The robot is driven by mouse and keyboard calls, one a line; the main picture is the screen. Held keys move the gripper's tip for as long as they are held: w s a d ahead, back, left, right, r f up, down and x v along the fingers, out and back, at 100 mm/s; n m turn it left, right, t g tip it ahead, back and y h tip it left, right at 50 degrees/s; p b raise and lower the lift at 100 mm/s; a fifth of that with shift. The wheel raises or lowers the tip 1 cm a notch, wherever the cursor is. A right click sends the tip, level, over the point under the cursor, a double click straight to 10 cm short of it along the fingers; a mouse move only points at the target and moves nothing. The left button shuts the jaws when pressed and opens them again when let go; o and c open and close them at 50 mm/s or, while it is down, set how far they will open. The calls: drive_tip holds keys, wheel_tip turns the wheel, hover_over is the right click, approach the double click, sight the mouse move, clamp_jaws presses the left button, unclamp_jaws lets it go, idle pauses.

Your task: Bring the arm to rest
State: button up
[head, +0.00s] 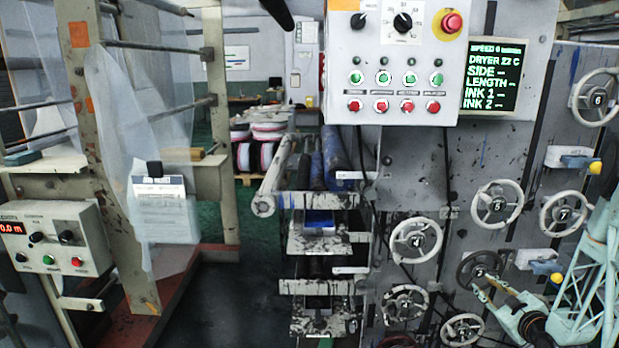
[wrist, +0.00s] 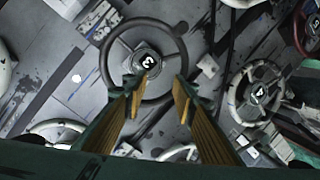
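My gripper (head: 487,305) is at the lower right of the head view, in front of the press side panel and close to a dark handwheel (head: 479,270). In the wrist view my gripper (wrist: 156,92) has its two padded fingers apart with nothing between the pads. The dark handwheel, marked 3, also shows there (wrist: 143,61); its lower rim lies around the fingertips in the picture. I cannot tell whether the fingers touch it.
Pale handwheels (head: 417,240) and (head: 497,203) crowd the panel around my gripper. A yellow-tipped knob (head: 557,278) sticks out close to my arm. The control box (head: 390,62) hangs above. The dark floor (head: 240,300) left of the rollers is open.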

drive_tip(key=a+r+g, duration=0.1)
drive_tip(key=a+r, duration=0.2)
drive_tip(key=r, duration=0.3)
drive_tip(key=a+r+m+g+h, duration=0.1)
drive_tip(key=a+r, duration=0.1)
drive_tip(key=r, duration=0.3)
drive_tip(key=a+r+g, duration=0.1)
drive_tip(key=a+r, duration=0.2)
drive_tip(key=r, duration=0.3)
drive_tip(key=s+a+r+m+g+h, duration=0.1)
drive_tip(key=s+a+r+m+g, duration=0.15)
drive_tip(key=s+a+r, duration=0.95)
drive_tip(key=s+a+r+m+g, duration=0.1)
drive_tip(key=s+a+r, duration=0.35)
drive_tip(key=s, duration=0.45)
drive_tip(key=s+a+r+m+g, duration=0.15)
drive_tip(key=s+a+r, duration=0.3)
drive_tip(key=s, duration=0.45)
drive_tip(key=s+a+g, duration=0.1)
drive_tip(key=s+a, duration=0.2)
drive_tip(key=s, duration=0.6)
drive_tip(key=s+a+g+y, duration=0.1)
drive_tip(key=s+a, duration=0.3)
drive_tip(key=s, duration=0.5)
drive_tip(key=s+a+r+m+g+y, duration=0.1)
drive_tip(key=s+a, duration=0.3)
drive_tip(key=s, duration=0.5)
drive_tip(key=shift+a, duration=0.2)
idle(0.4)
